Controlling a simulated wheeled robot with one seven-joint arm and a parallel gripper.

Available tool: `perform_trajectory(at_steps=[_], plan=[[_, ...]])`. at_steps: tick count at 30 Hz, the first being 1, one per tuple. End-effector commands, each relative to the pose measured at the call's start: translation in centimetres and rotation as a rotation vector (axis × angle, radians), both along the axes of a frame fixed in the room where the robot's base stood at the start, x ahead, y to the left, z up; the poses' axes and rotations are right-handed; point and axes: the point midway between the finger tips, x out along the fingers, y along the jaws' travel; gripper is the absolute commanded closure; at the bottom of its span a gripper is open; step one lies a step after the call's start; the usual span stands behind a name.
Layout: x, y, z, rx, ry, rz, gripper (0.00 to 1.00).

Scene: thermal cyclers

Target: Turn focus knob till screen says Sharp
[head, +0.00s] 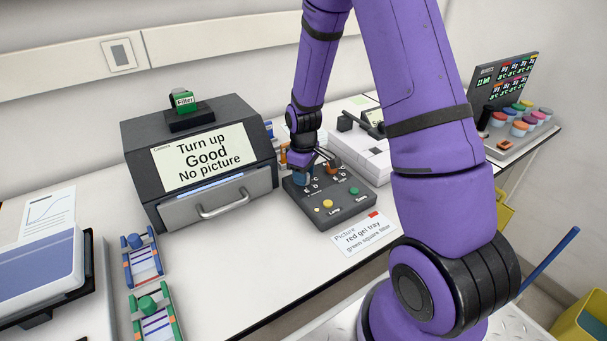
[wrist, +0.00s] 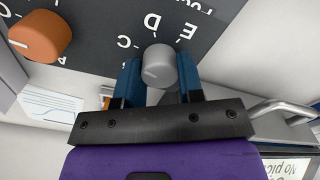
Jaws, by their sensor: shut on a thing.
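The camera box screen (head: 203,152) reads "Turn up", "Good", "No picture". A dark control panel (head: 345,208) lies to its right, with lettered marks, a yellow button and a green button. In the wrist view a round grey knob (wrist: 158,64) sits among the letters C, D and E. My gripper (wrist: 158,58) has its two blue fingers on either side of this knob, shut on it. In the head view my gripper (head: 301,176) is low over the panel's left back part and hides the grey knob. An orange knob (wrist: 40,36) is apart from the fingers; its label is cut off.
A drawer with a metal handle (head: 222,204) is at the front of the camera box. A green "Filter" block (head: 184,100) sits on top. A picture card (head: 364,233) lies in front of the panel. Two gel trays (head: 144,262) stand at left. White boxes (head: 362,152) stand behind the panel.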

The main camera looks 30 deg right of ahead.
Motion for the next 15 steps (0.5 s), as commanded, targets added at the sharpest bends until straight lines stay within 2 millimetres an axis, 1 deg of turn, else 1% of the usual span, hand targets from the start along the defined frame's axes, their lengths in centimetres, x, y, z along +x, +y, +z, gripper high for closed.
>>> perform_trajectory(at_steps=[5,15], plan=[[0.05,0.04,0.04,-0.001,0.0,-0.115,0.89],[0.06,-0.02,0.04,0.0,-0.001,-0.417,0.89]])
